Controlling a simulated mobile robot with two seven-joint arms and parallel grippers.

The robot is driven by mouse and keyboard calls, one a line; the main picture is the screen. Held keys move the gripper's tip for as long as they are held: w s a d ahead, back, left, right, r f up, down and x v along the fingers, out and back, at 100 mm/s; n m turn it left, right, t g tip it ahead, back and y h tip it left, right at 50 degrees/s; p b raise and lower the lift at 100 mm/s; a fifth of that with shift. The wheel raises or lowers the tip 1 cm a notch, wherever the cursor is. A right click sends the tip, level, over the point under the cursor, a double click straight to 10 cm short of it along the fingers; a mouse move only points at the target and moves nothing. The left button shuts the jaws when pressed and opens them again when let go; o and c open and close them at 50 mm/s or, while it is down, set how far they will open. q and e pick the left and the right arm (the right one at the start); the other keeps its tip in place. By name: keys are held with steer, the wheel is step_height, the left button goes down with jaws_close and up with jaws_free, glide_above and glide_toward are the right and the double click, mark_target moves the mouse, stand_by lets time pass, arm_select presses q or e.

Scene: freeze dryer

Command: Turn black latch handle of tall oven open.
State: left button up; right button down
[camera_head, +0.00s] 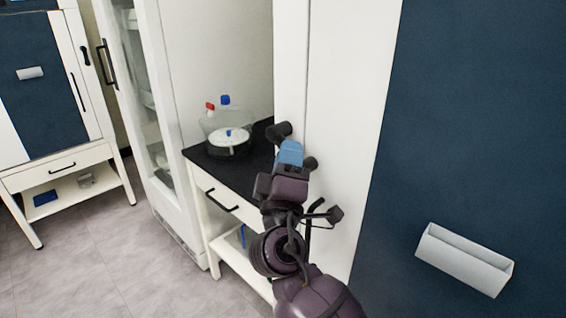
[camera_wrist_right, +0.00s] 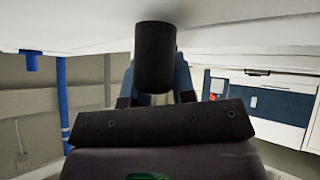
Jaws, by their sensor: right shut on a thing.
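The tall oven has a white frame (camera_head: 345,90) and a dark blue door panel (camera_head: 475,120) on the right of the head view. Its black latch handle (camera_head: 279,132) sits on the white frame edge, largely covered by my right gripper. My right gripper (camera_head: 290,152), with blue fingers, is shut on the handle. In the right wrist view the black rounded handle (camera_wrist_right: 155,57) stands between the fingers of the gripper (camera_wrist_right: 156,95), close to a white surface. The handle's mount is hidden. My left gripper is not in view.
Left of the oven, a black-topped table (camera_head: 245,168) holds a clear vessel (camera_head: 229,140) with red and blue caps. A glass-fronted cabinet (camera_head: 150,120) and another blue-fronted unit (camera_head: 38,85) stand farther left. Floor (camera_head: 110,250) is free at lower left.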

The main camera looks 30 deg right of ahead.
steer(key=shift+f+m+b, duration=0.2)
steer(key=shift+m+b, duration=0.1)
steer(key=shift+r+h, duration=0.15)
steer(key=shift+h, duration=0.15)
steer(key=c, duration=1)
jaws_free()
steer(key=shift+o, duration=0.2)
steer(key=b+v, duration=0.2)
steer(key=v, duration=0.8)
steer(key=shift+s+f, duration=0.25)
steer(key=shift+s, duration=0.05)
steer(key=shift+a, duration=0.15)
